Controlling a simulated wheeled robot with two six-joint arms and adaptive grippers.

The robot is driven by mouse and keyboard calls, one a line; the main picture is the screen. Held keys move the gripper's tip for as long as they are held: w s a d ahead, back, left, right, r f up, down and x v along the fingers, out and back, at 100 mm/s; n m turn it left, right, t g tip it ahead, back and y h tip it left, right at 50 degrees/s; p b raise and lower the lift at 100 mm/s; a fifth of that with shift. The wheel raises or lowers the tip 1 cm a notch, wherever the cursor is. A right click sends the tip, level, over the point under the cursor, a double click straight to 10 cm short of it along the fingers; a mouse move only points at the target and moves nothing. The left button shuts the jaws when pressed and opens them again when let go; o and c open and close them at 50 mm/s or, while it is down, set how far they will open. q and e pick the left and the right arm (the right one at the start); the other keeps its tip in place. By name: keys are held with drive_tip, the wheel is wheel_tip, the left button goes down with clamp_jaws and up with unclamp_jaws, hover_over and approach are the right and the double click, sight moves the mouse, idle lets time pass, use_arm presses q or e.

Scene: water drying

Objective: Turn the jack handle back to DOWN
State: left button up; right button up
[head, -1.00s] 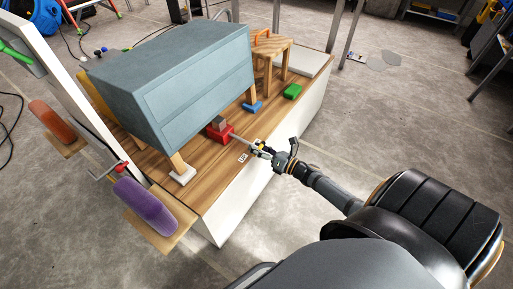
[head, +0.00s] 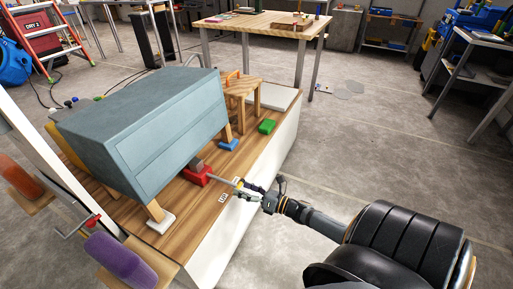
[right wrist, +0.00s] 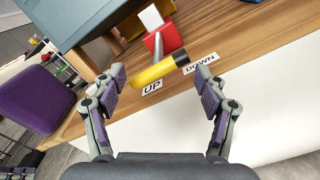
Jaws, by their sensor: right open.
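The jack is a small red block (head: 197,176) on the wooden platform, under the front edge of a blue-grey cabinet (head: 150,120). It also shows in the right wrist view (right wrist: 171,39). A grey rod runs from it to the yellow handle grip (right wrist: 153,72) with a black end. The grip lies above the platform edge, between the UP label (right wrist: 151,87) and the DOWN label (right wrist: 200,63). My right gripper (head: 250,189) is open at the handle. In the wrist view, its fingers (right wrist: 160,82) stand apart on either side of the grip. My left gripper is not in view.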

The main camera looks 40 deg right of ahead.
drive_tip(key=v, duration=0.9)
drive_tip(key=s+a+f+m+g+h, duration=0.2)
drive_tip(key=a+f+m+g+h, duration=0.55)
drive_tip(key=m, duration=1.25)
drive_tip(key=s+a+f+m+g+y, duration=0.15)
drive_tip(key=s+a+m+g, duration=0.35)
drive_tip(key=s+a+m, duration=0.6)
use_arm(q)
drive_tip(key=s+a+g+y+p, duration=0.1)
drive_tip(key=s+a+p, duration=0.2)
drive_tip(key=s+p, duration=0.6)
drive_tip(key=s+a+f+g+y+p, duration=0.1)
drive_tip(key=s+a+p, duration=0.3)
drive_tip(key=p, duration=1.8)
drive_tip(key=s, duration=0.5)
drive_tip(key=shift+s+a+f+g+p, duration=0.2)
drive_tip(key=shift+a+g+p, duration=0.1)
drive_tip(key=shift+p, duration=0.1)
use_arm(e)
drive_tip(key=s+d+m+g, duration=0.1)
drive_tip(key=s+d, duration=0.3)
drive_tip(key=s, duration=0.4)
drive_tip(key=s+d+m+g+h, duration=0.1)
drive_tip(key=s+d+g, duration=0.1)
drive_tip(key=s+d, duration=0.3)
drive_tip(key=s+f, duration=0.1)
drive_tip(key=s, duration=0.3)
drive_tip(key=shift+d+m+h, duration=0.3)
drive_tip(key=shift+d, duration=0.05)
